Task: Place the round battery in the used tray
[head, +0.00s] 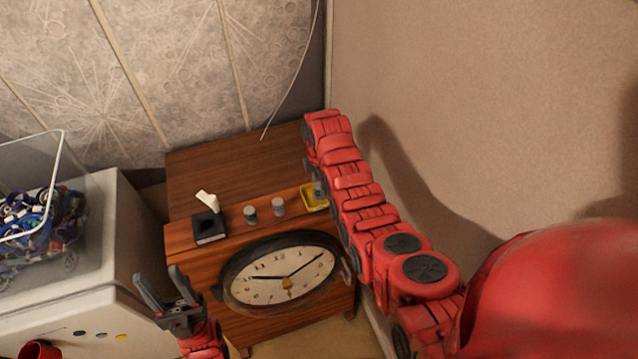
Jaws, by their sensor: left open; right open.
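My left gripper (168,287) is open and empty, low in front of the cabinet's left side.
A black box (209,228) with a white piece on top stands left of the cylinders. A round clock (283,272) is at the cabinet's front. A clear bin (30,215) of parts stands on the white unit at left. A wall closes the right side.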

